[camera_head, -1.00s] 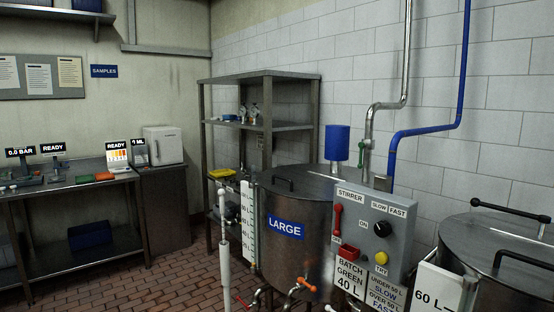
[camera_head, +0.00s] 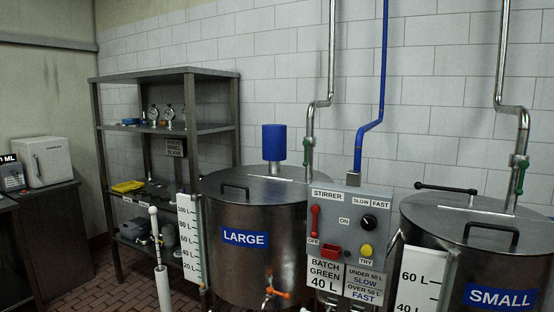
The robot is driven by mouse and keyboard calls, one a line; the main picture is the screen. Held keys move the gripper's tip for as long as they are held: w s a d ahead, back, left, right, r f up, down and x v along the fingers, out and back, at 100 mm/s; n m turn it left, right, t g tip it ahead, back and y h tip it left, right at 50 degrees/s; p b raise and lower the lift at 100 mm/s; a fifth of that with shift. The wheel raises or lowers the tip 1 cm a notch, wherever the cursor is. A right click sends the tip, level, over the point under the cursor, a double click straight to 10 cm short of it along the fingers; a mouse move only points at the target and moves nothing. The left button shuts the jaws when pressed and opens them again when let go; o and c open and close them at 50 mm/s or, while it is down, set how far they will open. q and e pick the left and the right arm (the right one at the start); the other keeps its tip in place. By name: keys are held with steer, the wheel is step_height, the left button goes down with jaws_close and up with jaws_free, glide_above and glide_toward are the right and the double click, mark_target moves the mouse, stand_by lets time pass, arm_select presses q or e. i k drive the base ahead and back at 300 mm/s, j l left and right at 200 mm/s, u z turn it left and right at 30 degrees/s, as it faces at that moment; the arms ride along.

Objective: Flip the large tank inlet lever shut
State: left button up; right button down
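The large tank (camera_head: 245,268) is a steel drum with a blue "LARGE" label, left of centre in the head view. A steel inlet pipe (camera_head: 332,50) comes down the wall, bends and drops to the tank lid. A small green lever (camera_head: 309,143) sits on the vertical part of this pipe, just above the lid. It is small in the view, and I cannot tell for sure whether it lies along or across the pipe. Neither of my grippers shows in the view.
A stirrer panel (camera_head: 350,215) with a red switch stands at the large tank's front right. The small tank (camera_head: 475,260), with its own green-levered pipe (camera_head: 519,168), stands at the right. A metal shelf (camera_head: 190,130) is behind left. A white upright tube (camera_head: 161,285) stands in front left.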

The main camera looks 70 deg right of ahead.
mark_target(305, 156)
steer(key=i+z, duration=0.5)
steer(key=i+j+z, duration=0.25)
steer(key=i+z, duration=0.2)
steer(key=i, duration=0.25)
steer(key=i+l+z, duration=0.15)
steer(key=i+z, duration=0.25)
steer(key=i+l+z, duration=0.1)
steer(key=z, duration=0.3)
steer(key=i+z, duration=0.4)
steer(key=i+j+z, duration=0.15)
steer(key=z, duration=0.25)
steer(key=i+j+z, duration=0.25)
steer(key=z, duration=0.15)
steer(key=i, duration=0.1)
